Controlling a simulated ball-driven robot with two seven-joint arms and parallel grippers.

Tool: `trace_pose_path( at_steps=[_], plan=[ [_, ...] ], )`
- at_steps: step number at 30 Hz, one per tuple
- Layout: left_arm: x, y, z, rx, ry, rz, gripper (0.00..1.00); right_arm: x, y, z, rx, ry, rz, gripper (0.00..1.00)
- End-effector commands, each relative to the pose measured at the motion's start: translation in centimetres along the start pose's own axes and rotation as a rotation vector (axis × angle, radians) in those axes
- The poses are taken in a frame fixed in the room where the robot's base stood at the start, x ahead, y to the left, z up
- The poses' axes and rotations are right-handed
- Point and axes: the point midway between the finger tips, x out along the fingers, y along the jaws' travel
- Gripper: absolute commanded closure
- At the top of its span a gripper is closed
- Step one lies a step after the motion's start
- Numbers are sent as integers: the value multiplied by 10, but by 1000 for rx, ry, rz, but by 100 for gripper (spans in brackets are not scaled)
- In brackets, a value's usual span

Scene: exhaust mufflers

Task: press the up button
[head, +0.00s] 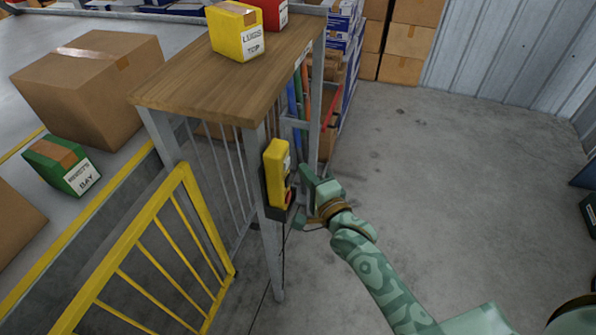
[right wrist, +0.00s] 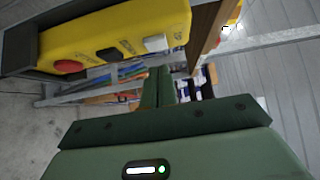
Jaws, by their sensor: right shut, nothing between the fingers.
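A yellow control box (head: 277,168) is fixed upright on the metal leg of a wooden-topped bench. In the right wrist view the yellow box (right wrist: 120,32) shows a white button (right wrist: 156,42), a black button (right wrist: 108,54) and a red button (right wrist: 68,66). Its lettering is too small to read, so I cannot tell which is the up button. My right gripper (head: 304,174) is shut and empty, just right of the box's button side. In the wrist view its closed fingertips (right wrist: 160,74) are below the white button, apparently apart from it. My left gripper is not in view.
The wooden bench top (head: 180,88) holds a yellow carton (head: 236,32) and a red carton (head: 273,14). A yellow railing (head: 130,278) stands at the left. Cardboard boxes (head: 90,85) lie beyond it.

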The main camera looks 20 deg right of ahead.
Motion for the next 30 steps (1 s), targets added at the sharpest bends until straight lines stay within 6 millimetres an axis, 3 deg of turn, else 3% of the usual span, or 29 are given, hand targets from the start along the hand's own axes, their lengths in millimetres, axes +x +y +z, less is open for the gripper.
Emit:
trace_pose_path(
  at_steps=[6,30],
  plan=[
    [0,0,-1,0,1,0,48,14,0,14,-1,1,0,100],
    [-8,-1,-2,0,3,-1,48,28,-2,29,0,-1,-3,100]
  ],
)
